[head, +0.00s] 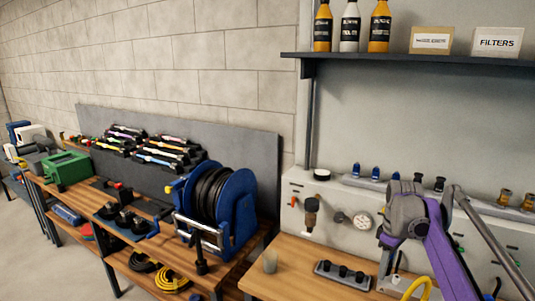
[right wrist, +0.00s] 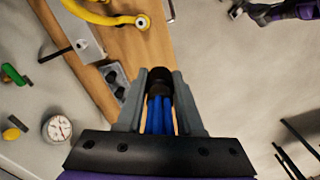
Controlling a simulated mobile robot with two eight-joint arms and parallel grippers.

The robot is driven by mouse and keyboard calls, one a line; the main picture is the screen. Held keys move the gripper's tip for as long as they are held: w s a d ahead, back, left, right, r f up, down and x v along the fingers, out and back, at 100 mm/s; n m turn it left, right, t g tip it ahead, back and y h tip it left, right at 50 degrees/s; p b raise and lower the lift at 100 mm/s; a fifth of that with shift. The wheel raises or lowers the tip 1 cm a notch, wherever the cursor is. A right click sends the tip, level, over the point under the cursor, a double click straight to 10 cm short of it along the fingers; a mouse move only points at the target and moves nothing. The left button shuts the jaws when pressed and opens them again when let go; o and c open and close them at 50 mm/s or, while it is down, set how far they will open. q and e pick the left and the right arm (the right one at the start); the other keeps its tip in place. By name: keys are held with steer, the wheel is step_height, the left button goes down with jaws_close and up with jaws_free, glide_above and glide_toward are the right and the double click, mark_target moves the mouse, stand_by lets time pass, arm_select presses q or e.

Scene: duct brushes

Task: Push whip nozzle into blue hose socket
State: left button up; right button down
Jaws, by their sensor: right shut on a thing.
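My right gripper (right wrist: 158,77) is shut on the whip nozzle (right wrist: 160,112), which has a black end at the fingertips and blue strands running back between the fingers. In the head view the right gripper (head: 402,210) is at the right, in front of the grey panel; its fingers and the nozzle are hard to make out there. My left gripper (right wrist: 262,12) appears small at the top right of the right wrist view; its jaws are unclear. A blue reel (head: 237,207) with black hose stands on the left bench, a dark hose end (head: 201,266) hanging in front. No blue socket can be clearly identified.
A ledge holds blue (head: 375,172), black and brass fittings. A yellow hose (head: 416,289) lies near my right arm. A shelf (head: 400,60) with bottles and boxes hangs above.

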steer(key=s+a+f+m, duration=0.2)
steer(key=s+a+f, duration=0.1)
steer(key=f, duration=0.5)
steer(key=s+a+f+m, duration=0.3)
steer(key=a+f, duration=0.3)
steer(key=f, duration=0.3)
steer(key=s+a+f+m, duration=0.2)
steer(key=a+f, duration=0.3)
steer(key=f, duration=0.3)
steer(key=shift+s+f+m, duration=0.3)
steer(key=shift+s+m, duration=0.1)
steer(key=shift+s, duration=0.35)
steer(key=shift+a, duration=0.1)
steer(key=w+a+r+n, duration=0.2)
steer(key=a+r+n, duration=0.2)
steer(key=a+r, duration=0.1)
steer(key=w+a+r+n, duration=0.2)
steer(key=a+r+n, duration=0.2)
steer(key=a+r, duration=0.2)
steer(key=shift+w+a, duration=0.25)
steer(key=shift+a, duration=0.75)
steer(key=shift+f, duration=0.1)
steer(key=w+a+f+n, duration=0.3)
steer(key=w+f+n, duration=0.1)
steer(key=f, duration=0.1)
steer(key=shift+w+f+n, duration=0.25)
steer(key=shift+f+n, duration=0.05)
